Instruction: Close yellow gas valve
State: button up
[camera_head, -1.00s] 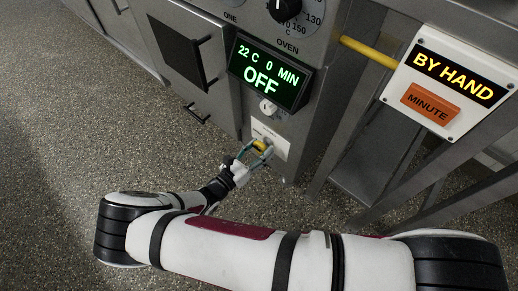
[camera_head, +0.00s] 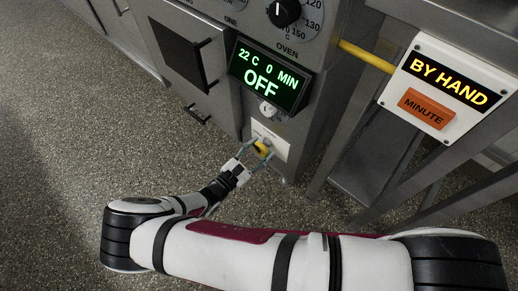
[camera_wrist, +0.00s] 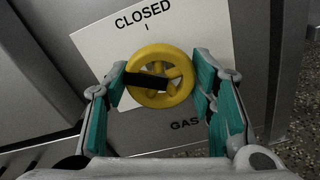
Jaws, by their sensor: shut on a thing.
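The yellow gas valve (camera_wrist: 180,88) is a round handwheel on a white plate (camera_wrist: 92,42) in the wrist view. A black bar crosses its face, lying nearly level with a slight tilt. The valve also shows small in the head view (camera_head: 263,149), low on the oven front. My gripper (camera_wrist: 159,72) is shut on the valve, with one teal-padded finger on each side of its rim. In the head view my gripper (camera_head: 253,152) reaches the plate from below left.
Above the valve are a small round knob (camera_head: 267,108) and a green display (camera_head: 266,76) reading "OFF". A yellow pipe (camera_head: 367,56) and the "BY HAND" panel (camera_head: 447,88) with an orange "MINUTE" button are at right, above metal bars. The speckled floor at left is clear.

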jog(key=m, duration=0.5)
jog(key=shift+m+p, duration=0.3)
jog(key=shift+p, duration=0.1)
jog(key=m, duration=0.5)
jog(key=shift+m+p, duration=0.35)
jog(key=shift+m, duration=0.35)
jog(key=o, duration=1.2)
